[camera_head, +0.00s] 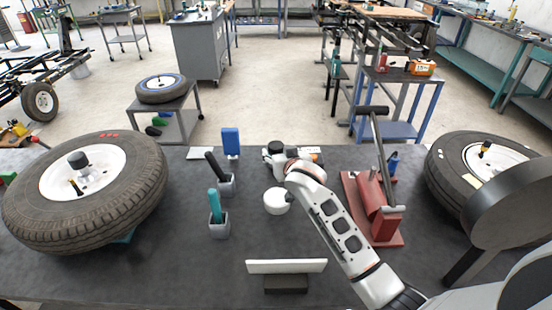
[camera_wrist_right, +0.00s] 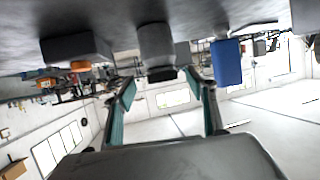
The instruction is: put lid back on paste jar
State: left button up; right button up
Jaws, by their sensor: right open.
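In the right wrist view, which is upside down, a grey cylinder with a dark end (camera_wrist_right: 157,45) stands ahead of the fingers. It may be the jar, but I cannot be sure. My right gripper (camera_wrist_right: 168,95) is open, with teal finger pads and nothing between them. In the head view the wrist and hand (camera_head: 275,152) are foreshortened over the bench's far side. My left gripper does not show.
A blue block (camera_head: 231,142) and two grey holders with dark (camera_head: 226,186) and teal (camera_head: 218,229) handles stand left of the arm. A red stand (camera_head: 385,225) is to its right. Tyres lie at left (camera_head: 140,200) and right (camera_head: 445,168). A white plate (camera_head: 287,267) stands in front.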

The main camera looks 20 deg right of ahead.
jog(key=x, duration=0.4)
jog(key=shift+w+a, duration=0.1)
jog(key=shift+w, duration=0.1)
jog(key=shift+w+f, duration=0.2)
jog(key=shift+w, duration=0.15)
jog(key=c, duration=1.4)
jog(key=shift+r, duration=0.2)
jog(key=shift+c, duration=0.2)
